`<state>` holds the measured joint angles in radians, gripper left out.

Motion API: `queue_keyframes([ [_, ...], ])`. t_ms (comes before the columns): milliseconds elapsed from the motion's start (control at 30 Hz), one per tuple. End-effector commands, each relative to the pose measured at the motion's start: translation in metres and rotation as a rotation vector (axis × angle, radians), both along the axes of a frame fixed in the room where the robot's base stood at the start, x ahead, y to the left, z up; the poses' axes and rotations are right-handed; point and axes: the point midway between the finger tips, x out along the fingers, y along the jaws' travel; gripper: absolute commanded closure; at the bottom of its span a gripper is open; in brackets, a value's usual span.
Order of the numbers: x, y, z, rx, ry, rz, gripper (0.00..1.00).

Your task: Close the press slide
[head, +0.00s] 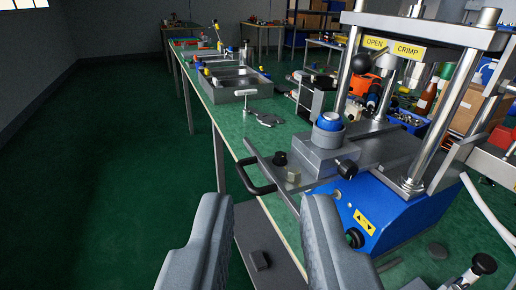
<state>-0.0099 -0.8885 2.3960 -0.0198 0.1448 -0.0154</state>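The crimping press (390,205) stands on the right of the head view, with a blue base, two steel columns and a yellow OPEN/CRIMP label. Its grey metal slide (312,158) sticks out at the front left of the base, clear of the space between the columns. A round holder with a blue part (328,122) sits on the slide. A black loop handle (258,188) juts from the slide's front plate, to the left. My gripper (262,202) is open and empty in the lower middle, its two grey fingers wide apart just in front of the handle. I see no contact with it.
A long green-topped bench (222,118) runs back from the press, carrying a steel tray (238,91) and loose tools. A grey lower shelf (272,245) lies below the bench. A black-knobbed lever (483,264) is at the lower right. Green floor on the left is clear.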

Motion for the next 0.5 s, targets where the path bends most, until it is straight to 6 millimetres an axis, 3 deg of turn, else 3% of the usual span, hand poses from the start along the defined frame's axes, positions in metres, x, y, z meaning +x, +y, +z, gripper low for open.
queue_keyframes([
  [33, 0.007, 0.003, -0.006, -0.033, 0.033, 0.012, 0.87],
  [100, 0.017, 0.009, -0.019, -0.109, 0.101, 0.033, 1.0],
  [500, 0.074, 0.032, -0.112, -0.775, 0.595, 0.214, 1.0],
])
